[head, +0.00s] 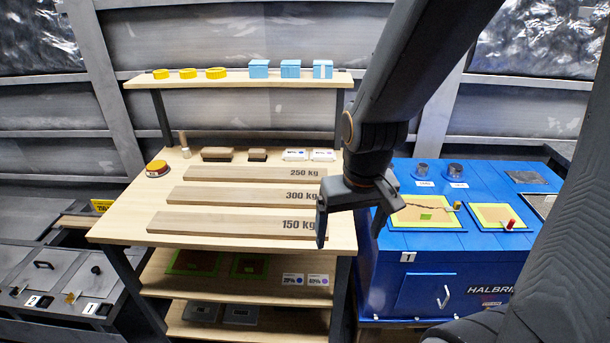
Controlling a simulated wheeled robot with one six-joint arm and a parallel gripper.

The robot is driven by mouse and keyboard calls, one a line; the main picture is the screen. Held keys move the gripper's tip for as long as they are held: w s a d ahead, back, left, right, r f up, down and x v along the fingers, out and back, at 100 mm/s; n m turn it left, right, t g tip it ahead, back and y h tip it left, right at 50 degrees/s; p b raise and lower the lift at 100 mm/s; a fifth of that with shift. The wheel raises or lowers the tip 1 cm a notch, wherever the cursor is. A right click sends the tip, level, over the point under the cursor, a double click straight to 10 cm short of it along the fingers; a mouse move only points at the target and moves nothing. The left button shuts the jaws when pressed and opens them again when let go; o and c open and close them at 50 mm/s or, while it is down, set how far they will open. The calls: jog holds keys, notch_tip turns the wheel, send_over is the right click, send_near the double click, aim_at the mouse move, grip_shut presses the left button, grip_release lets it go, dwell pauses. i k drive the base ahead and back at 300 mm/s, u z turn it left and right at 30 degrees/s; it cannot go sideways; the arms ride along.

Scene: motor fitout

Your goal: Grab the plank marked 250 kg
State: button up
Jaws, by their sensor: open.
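The plank marked 250 kg (240,174) lies flat on the wooden workbench, the farthest back of three parallel planks. The plank marked 300 kg (230,196) lies in front of it, and the plank marked 150 kg (215,223) lies nearest the bench's front edge. The label of each plank is at its right end. My gripper (350,215) is open and empty in the picture, at the right side of the bench near the right ends of the planks. One finger shows in front of the right end of the 150 kg plank. I cannot tell its height above the bench.
Brushes (217,154), small white boxes (295,155) and a yellow-topped round item (157,168) stand behind the planks. A raised shelf (240,79) holds yellow rings and blue boxes. A blue cabinet (430,250) with panels stands close on the right. Lower shelves hold more items.

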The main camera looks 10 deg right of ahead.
aim_at(296, 175)
jog(key=u, duration=0.4)
jog(key=k, duration=0.55)
jog(key=u, duration=0.95)
jog(key=i, duration=1.2)
jog(key=z, duration=1.1)
jog(key=i, duration=0.3)
jog(key=z, duration=0.35)
